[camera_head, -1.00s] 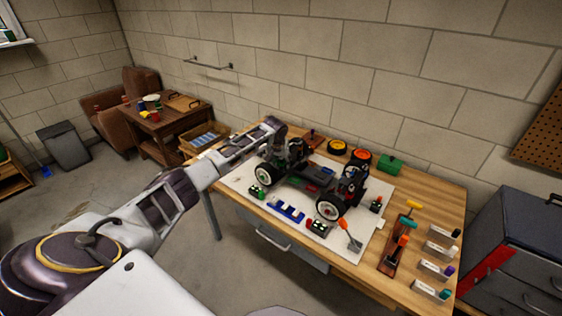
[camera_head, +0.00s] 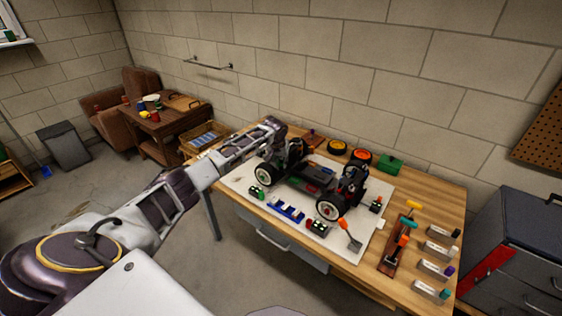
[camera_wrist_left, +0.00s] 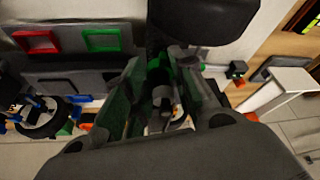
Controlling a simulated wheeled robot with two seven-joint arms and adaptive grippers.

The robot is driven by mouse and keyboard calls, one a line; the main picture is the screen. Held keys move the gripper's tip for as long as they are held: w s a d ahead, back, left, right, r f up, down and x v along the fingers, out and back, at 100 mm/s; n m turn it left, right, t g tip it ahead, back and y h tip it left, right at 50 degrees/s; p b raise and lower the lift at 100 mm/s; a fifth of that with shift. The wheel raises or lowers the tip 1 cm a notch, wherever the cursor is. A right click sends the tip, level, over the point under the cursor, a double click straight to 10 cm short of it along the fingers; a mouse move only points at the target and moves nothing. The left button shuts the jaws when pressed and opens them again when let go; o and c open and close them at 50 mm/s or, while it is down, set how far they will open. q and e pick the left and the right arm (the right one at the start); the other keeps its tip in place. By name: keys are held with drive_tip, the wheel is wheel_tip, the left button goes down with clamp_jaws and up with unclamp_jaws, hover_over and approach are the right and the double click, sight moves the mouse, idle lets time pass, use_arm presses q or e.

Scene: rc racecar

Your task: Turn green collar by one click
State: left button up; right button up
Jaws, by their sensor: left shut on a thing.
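The RC car (camera_head: 315,178) stands on a pale mat on the workbench. My left gripper (camera_head: 294,150) reaches over its far left end; the green collar is too small or hidden to make out there. In the left wrist view my left gripper (camera_wrist_left: 168,90) has its two dark fingers around a shock part. Green of the collar (camera_wrist_left: 157,66) shows between the fingers, and they are shut on it. The fingers hide much of the collar. My right gripper is not in view.
The mat (camera_head: 238,183) also holds a blue rack (camera_head: 287,210) and small green-and-black parts. Orange and yellow wheels (camera_head: 361,157) and a green box (camera_head: 390,164) stand at the back. Screwdrivers (camera_head: 402,241) and labelled holders lie on the right. A brick wall stands behind the bench.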

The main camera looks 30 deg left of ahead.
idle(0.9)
use_arm(q)
drive_tip(key=o, duration=1)
drive_tip(key=shift+o, duration=0.2)
drive_tip(key=shift+s+r, duration=0.1)
drive_tip(key=shift+r, duration=0.05)
drive_tip(key=v, duration=1.1)
drive_tip(key=shift+r, duration=0.3)
drive_tip(key=shift+s, duration=0.1)
